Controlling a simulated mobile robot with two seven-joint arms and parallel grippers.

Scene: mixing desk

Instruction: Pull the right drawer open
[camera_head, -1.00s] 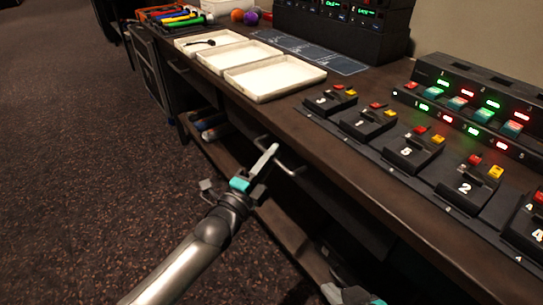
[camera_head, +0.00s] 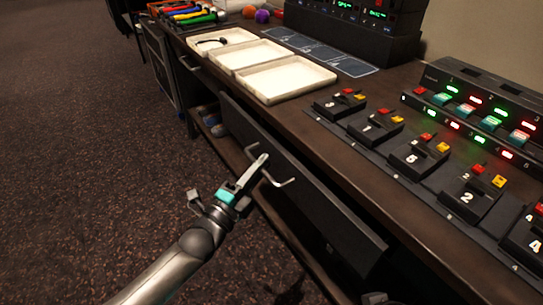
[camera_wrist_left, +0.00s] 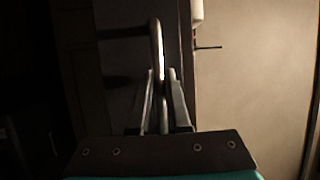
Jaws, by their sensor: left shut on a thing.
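The right drawer (camera_head: 325,215) has a dark front that stands out from under the desk, so it is partly open. Its metal handle (camera_head: 283,183) is a bent bar on that front. My left gripper (camera_head: 256,168) reaches in from the lower left and is shut on the handle. In the left wrist view the handle (camera_wrist_left: 156,45) runs upright between the fingers of the left gripper (camera_wrist_left: 162,105). The drawer's inside is mostly hidden. Only a small grey part of what looks like my right gripper (camera_head: 375,298) shows at the bottom edge; its fingers cannot be made out.
The desk top (camera_head: 300,125) bears white trays (camera_head: 290,98), numbered switch modules (camera_head: 412,160) and a lit panel (camera_head: 480,112). Another drawer handle (camera_head: 188,65) is further left. A lower shelf (camera_head: 235,155) lies under the drawer. The carpeted floor (camera_head: 90,150) at left is clear.

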